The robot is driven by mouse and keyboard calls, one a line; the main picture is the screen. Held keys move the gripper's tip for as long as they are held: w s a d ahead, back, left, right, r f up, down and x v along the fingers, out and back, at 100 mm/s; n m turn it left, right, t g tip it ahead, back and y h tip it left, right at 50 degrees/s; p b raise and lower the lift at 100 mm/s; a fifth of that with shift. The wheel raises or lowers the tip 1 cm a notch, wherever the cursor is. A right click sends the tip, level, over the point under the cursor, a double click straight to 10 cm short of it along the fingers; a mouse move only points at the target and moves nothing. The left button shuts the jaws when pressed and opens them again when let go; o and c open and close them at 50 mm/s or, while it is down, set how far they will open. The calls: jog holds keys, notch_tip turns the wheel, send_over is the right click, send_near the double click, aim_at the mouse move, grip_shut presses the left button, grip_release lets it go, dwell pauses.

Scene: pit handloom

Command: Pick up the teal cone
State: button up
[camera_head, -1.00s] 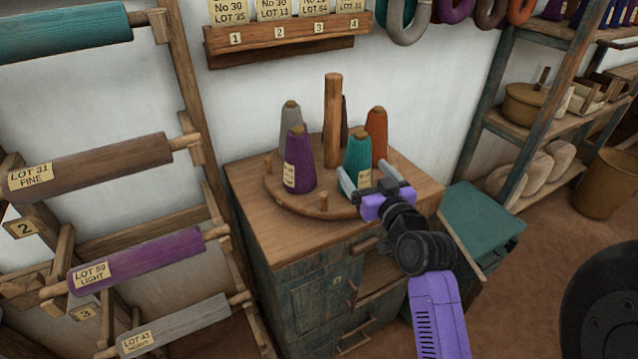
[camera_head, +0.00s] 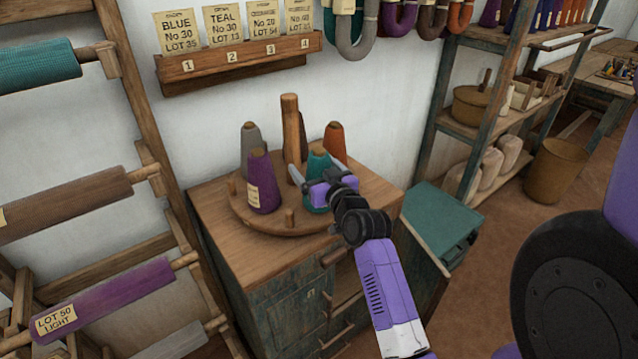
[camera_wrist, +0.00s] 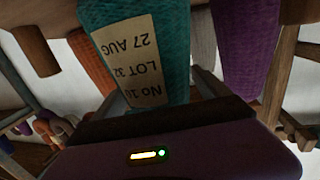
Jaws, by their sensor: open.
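The teal cone (camera_head: 319,163) stands upright on a round wooden turntable (camera_head: 256,220) on top of a wooden cabinet. My gripper (camera_head: 311,169) is open at the cone's front, with a finger toward each side of it; its purple body hides the cone's lower part. In the wrist view the teal cone (camera_wrist: 155,45) fills the upper middle, with its label upside down, reading No 16, LOT 32, 27 AUG.
A purple cone (camera_head: 262,182) stands close left of the teal one. A grey cone (camera_head: 250,143), a wooden centre post (camera_head: 290,125) and an orange cone (camera_head: 335,142) are behind. Short pegs stick up from the turntable. The cabinet's front left top (camera_head: 225,240) is clear.

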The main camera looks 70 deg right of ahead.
jog(key=c, duration=1.7)
jog(key=shift+o, duration=0.2)
jog(key=shift+r, duration=0.1)
